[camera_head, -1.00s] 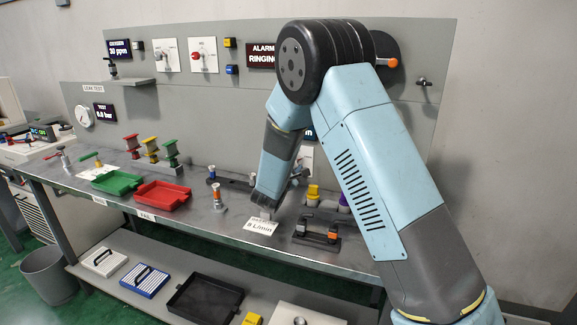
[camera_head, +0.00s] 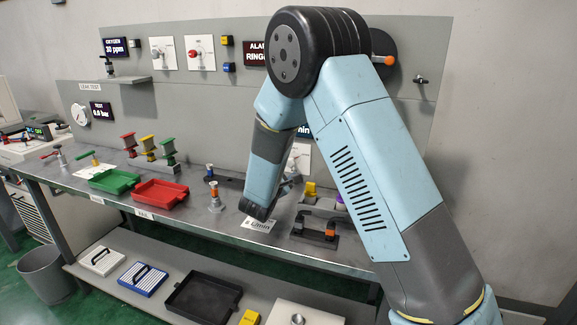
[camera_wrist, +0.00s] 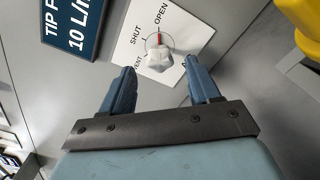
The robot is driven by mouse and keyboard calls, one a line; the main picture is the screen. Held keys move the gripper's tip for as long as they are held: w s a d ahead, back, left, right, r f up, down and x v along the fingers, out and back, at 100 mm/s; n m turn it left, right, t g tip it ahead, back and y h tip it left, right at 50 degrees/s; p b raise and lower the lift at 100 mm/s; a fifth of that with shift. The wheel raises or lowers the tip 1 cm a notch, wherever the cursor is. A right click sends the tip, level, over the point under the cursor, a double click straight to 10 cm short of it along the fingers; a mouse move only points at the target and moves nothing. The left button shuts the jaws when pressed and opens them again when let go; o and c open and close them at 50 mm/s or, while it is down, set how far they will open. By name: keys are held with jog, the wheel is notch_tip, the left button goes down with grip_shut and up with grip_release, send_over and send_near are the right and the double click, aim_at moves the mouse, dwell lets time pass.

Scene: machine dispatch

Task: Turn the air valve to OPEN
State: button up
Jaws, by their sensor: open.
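The air valve is a white knob (camera_wrist: 160,59) on a white plate (camera_wrist: 177,39) marked SHUT, OPEN and VENT in the wrist view. A red mark at the knob's upper side points toward OPEN. My gripper (camera_wrist: 162,82) is open, with one blue finger on each side below the knob. The knob is ahead of the gap between the fingertips, apart from them as far as I can see. In the head view part of the white plate (camera_head: 301,156) shows behind my arm.
A dark blue sign (camera_wrist: 72,25) is left of the plate, and a yellow object (camera_wrist: 303,25) is at the upper right in the wrist view. On the bench are a red tray (camera_head: 160,193), a green tray (camera_head: 114,181) and an orange-topped fitting (camera_head: 214,196).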

jog(key=v, duration=0.8)
jog(key=shift+s+a, duration=0.15)
jog(key=shift+s, duration=0.1)
